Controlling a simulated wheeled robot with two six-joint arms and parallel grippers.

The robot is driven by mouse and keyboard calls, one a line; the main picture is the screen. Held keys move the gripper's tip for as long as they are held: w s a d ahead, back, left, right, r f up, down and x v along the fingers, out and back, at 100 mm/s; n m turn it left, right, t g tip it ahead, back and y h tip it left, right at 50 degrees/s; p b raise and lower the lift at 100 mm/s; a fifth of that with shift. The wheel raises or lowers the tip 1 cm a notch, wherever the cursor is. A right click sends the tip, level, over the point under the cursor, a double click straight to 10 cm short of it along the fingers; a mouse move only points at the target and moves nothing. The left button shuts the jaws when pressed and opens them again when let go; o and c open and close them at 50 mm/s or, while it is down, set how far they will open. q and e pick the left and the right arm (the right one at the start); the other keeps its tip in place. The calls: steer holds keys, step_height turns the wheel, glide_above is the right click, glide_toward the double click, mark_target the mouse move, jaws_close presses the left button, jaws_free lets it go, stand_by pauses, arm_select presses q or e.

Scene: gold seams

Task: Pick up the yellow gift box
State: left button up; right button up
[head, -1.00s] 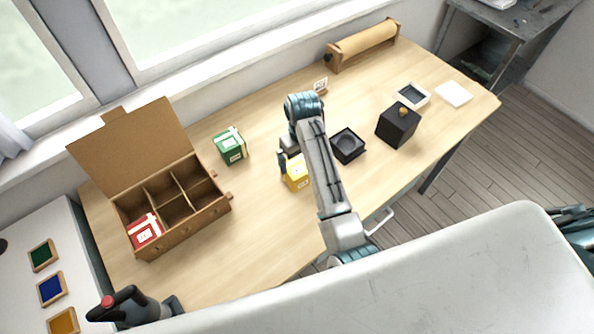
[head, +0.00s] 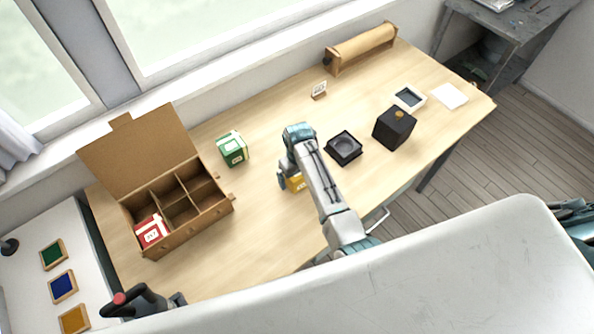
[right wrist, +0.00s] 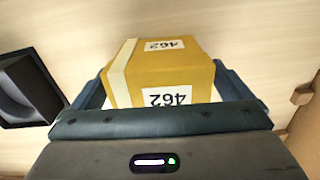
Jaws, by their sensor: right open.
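The yellow gift box (head: 297,184) stands on the wooden table in the head view, mostly hidden behind my right gripper (head: 284,180) and arm. In the right wrist view the yellow box (right wrist: 170,75) shows a pale ribbon band and white labels reading 462. It sits between the two fingers of my right gripper (right wrist: 163,85), which is open, one finger on each side. I cannot tell whether the fingers touch it. My left gripper is not clearly visible; a dark part with a red button shows at the lower left.
An open cardboard box (head: 222,210) with compartments holds a red gift box (head: 151,231). A green gift box (head: 232,149) stands behind. A black open box (head: 344,160) and a black cube (head: 394,127) lie to the right. The table front middle (head: 250,255) is clear.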

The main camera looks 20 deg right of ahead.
steer(key=shift+f, duration=0.2)
steer(key=c, duration=1.2)
steer(key=shift+w+r, duration=0.1)
steer(key=shift+r, duration=0.05)
steer(key=shift+c, duration=0.2)
